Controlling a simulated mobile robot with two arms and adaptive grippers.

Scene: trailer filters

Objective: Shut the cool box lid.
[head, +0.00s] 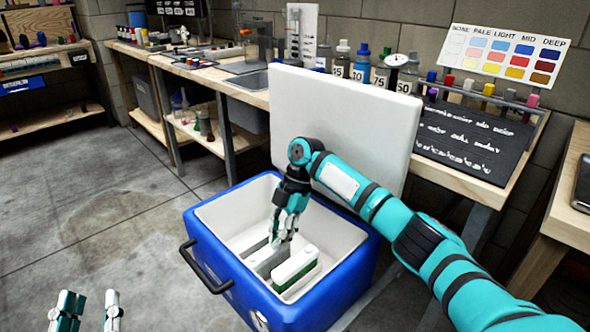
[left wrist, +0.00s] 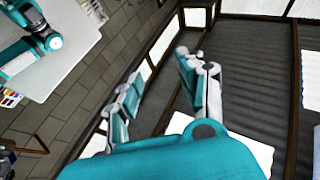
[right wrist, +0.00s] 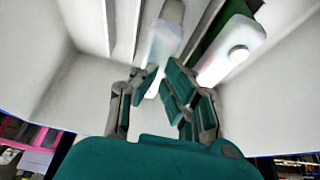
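The blue cool box (head: 240,285) stands on the floor with its white lid (head: 340,120) raised upright at the back. My right gripper (head: 283,238) reaches down inside the box from above. In the right wrist view its fingers (right wrist: 162,82) are partly closed, with the end of a whitish item (right wrist: 165,40) at their tips; whether they grip it is unclear. A white and green pack (head: 297,268) lies beside it in the box, and it shows in the right wrist view (right wrist: 230,50). My left gripper (head: 85,310) is open and empty, low at the left, away from the box.
A black handle (head: 200,268) sticks out from the box's left side. A workbench with bottles (head: 362,62), a dark board (head: 470,140) and a colour chart (head: 505,55) stands behind the lid. Another bench is at the right. The floor (head: 100,200) at left is clear.

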